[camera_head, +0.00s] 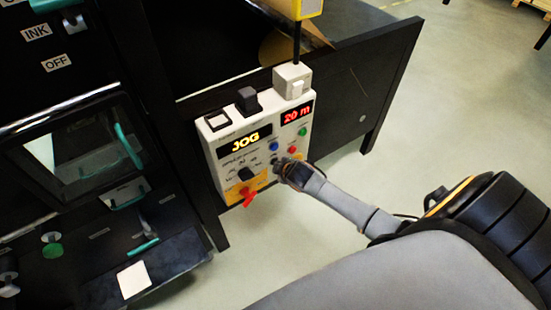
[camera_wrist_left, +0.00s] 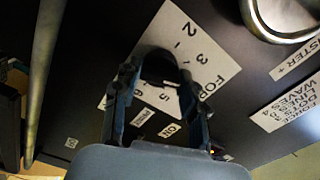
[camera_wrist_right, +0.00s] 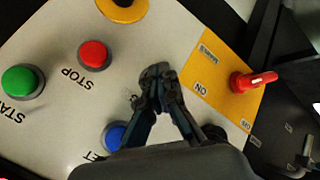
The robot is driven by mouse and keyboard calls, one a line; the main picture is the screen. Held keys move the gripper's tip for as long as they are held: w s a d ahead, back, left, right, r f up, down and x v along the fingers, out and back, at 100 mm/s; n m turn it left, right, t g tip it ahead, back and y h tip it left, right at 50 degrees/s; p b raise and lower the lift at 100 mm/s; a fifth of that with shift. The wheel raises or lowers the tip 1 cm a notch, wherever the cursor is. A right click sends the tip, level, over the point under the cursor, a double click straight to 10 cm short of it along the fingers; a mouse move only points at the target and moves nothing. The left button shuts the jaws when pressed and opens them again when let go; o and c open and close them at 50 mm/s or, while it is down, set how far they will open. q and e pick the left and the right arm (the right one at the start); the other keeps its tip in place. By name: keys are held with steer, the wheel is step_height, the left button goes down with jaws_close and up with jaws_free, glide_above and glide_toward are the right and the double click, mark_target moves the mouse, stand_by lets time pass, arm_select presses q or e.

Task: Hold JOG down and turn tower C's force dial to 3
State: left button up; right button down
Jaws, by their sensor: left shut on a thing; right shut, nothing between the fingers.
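The white control panel (camera_head: 222,158) has a lit display (camera_head: 245,143) reading JOG. My right gripper (camera_head: 281,168) is shut and empty, its tips against the panel's lower right part. In the right wrist view its closed tips (camera_wrist_right: 157,82) cover the spot they press on, so the JOG button is hidden. My left gripper (camera_wrist_left: 160,88) is shut on the black force dial (camera_wrist_left: 160,66), one finger on each side. The dial sits on a white scale plate (camera_wrist_left: 205,45) with 2, 3, 5 and 6 visible; its pointer is unclear. The left gripper is outside the head view.
Near the right tips are a green START button (camera_wrist_right: 23,80), a red STOP button (camera_wrist_right: 94,55), a blue button (camera_wrist_right: 115,135) and a red switch handle (camera_wrist_right: 253,80) on a yellow plate. A metal round part (camera_wrist_left: 285,15) stands near the force plate.

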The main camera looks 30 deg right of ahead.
arm_select(q)
steer(key=n, duration=0.4)
steer(key=o, duration=0.7)
steer(key=shift+n, duration=0.3)
arm_select(e)
steer(key=shift+w+r, duration=0.1)
arm_select(q)
steer(key=s, duration=0.7)
steer(key=shift+r, duration=0.1)
steer(key=shift+r+p, duration=0.5)
steer(key=shift+p, duration=0.1)
arm_select(e)
steer(key=shift+s, duration=0.95)
